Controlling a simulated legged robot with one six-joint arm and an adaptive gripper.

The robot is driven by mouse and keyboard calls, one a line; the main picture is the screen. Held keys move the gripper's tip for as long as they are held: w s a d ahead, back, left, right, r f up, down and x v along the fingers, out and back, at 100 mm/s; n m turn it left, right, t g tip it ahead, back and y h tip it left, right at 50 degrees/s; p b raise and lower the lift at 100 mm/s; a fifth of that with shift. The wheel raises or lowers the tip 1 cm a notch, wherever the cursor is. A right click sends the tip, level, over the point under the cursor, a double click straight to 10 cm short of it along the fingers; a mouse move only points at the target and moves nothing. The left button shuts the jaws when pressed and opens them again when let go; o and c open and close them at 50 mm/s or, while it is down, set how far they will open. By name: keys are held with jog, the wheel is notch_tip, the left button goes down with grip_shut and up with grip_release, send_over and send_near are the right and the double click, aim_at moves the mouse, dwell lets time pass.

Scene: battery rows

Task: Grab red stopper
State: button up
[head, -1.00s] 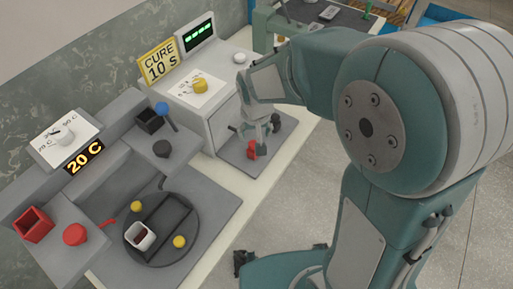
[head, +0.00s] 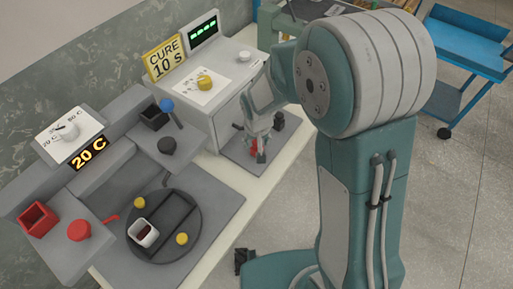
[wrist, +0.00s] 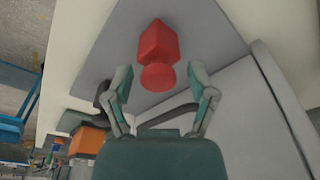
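A red piece with a blocky body and a round end (wrist: 158,42) lies on the grey surface in the wrist view, and I take it for the red stopper. Its round end is toward my gripper. My gripper (wrist: 160,85) is open, with one finger to each side of the round end and no visible contact. In the head view my gripper (head: 262,150) is at the grey pad in front of the white machine and partly hides the red piece (head: 253,149). Another red round knob (head: 79,231) sits on the left grey block, beside an open red box (head: 37,220).
A dark object (head: 278,120) stands on the pad just behind my gripper. The white machine (head: 228,108) with a yellow knob (head: 204,82) rises close by. A round dark tray (head: 190,248) holds a white cup (head: 143,232). A blue cart (head: 465,55) stands at the right.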

grip_shut()
jog(key=shift+r, duration=0.1)
